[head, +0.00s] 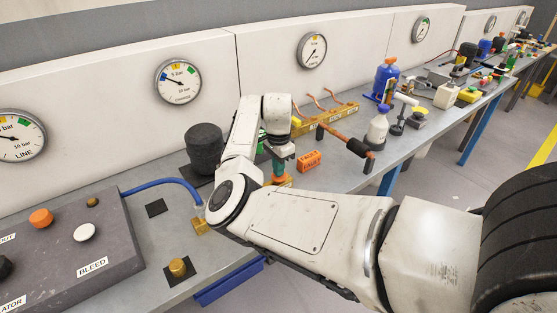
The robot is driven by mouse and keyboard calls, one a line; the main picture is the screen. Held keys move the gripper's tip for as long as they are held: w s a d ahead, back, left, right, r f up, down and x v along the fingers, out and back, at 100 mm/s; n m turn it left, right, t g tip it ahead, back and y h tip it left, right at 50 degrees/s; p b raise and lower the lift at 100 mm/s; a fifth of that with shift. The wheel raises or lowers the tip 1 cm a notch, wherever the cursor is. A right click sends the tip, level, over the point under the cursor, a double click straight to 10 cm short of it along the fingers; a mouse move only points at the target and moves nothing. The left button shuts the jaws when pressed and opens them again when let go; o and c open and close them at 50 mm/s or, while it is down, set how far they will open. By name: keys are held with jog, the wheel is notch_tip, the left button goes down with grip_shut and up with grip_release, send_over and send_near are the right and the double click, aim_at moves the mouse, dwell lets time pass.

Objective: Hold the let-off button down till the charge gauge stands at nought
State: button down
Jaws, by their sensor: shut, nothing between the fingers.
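The charge gauge (178,82) is a round white dial on the back panel, with blue, yellow and green marks. Its needle is too small to read surely. A grey control box (60,262) stands at the lower left. On it a white round button (84,232) sits by a label reading BLEED (92,263); no label reading let-off shows. My gripper (277,160) points down over the bench, well to the right of the box and apart from the button. It is shut and empty, near a teal and orange thing; contact cannot be told.
An orange knob (41,218) and a small brass knob (92,202) are also on the box. A blue hose (160,182) runs from it to a brass fitting.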

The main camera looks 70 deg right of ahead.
jog(key=shift+f, duration=0.15)
jog(key=shift+s+a+f+b, duration=0.15)
jog(key=shift+f+b, duration=0.3)
jog(key=shift+f, duration=0.9)
dwell(0.4)
jog(key=r+p, duration=0.1)
jog(key=r, duration=0.1)
jog(key=r+p, duration=0.3)
jog(key=shift+d+r+p, duration=0.25)
jog(key=shift+r+p, duration=0.15)
notch_tip(320, 180, up, 10)
jog(key=b, duration=0.3)
jog(key=shift+w+f, duration=0.2)
